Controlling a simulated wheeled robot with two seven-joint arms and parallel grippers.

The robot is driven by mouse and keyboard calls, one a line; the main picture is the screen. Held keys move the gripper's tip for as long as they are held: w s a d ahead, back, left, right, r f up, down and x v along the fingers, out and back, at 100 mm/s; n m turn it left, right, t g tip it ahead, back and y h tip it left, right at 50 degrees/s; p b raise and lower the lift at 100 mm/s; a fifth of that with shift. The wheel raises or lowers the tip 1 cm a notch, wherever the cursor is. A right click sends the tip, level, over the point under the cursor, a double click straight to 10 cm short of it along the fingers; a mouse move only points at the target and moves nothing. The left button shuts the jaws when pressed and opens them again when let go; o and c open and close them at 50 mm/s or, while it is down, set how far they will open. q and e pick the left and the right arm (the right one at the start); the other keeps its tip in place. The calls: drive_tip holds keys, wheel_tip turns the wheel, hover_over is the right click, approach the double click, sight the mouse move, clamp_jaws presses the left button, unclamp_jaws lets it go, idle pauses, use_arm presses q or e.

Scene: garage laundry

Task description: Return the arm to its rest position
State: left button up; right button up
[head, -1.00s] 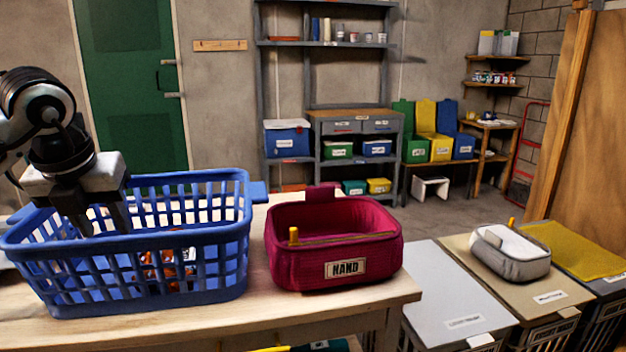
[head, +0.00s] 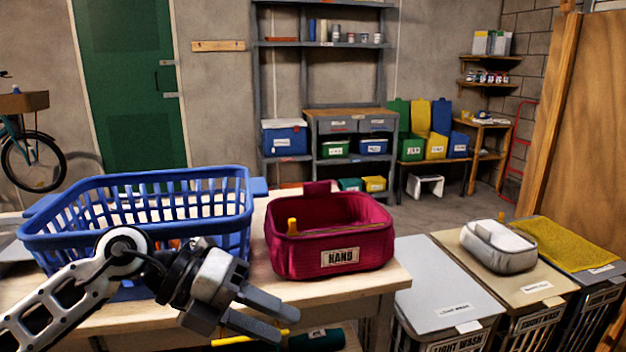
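My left gripper (head: 269,317) is in front of the table, at the lower middle of the head view. Its two fingers point right and stand apart, with nothing between them. My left arm comes in from the lower left and hides part of the blue laundry basket (head: 199,183). The basket stands on the wooden table (head: 348,287), with something orange partly visible inside. My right gripper is not in view.
A dark red basket labelled HAND (head: 329,238) stands on the table right of the blue basket. Lidded hampers (head: 447,285) stand to the right, with a grey bin (head: 498,246) on one lid. A yellow bar (head: 249,338) shows below the table edge.

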use_arm(q)
drive_tip(key=s+d+r+n+t+h, duration=0.1)
drive_tip(key=s+d+r+n+h, duration=0.3)
drive_tip(key=h, duration=0.3)
drive_tip(key=w+a+f+n+t+y+p, duration=0.1)
drive_tip(key=a+f+n+t+y, duration=0.6)
drive_tip(key=n, duration=0.7)
drive_tip(key=w+a+f+n+t+y, duration=0.1)
drive_tip(key=a+f+n+t+y, duration=0.1)
drive_tip(key=f+n+t+y, duration=0.9)
drive_tip(key=s+a+f+n+g+h, duration=0.2)
drive_tip(key=s+a+f+n+g, duration=0.1)
drive_tip(key=s+f+n+g, duration=0.4)
drive_tip(key=s+f+g, duration=0.1)
drive_tip(key=s+f, duration=0.2)
drive_tip(key=shift+s+f+p, duration=0.2)
drive_tip(key=shift+p, duration=0.15)
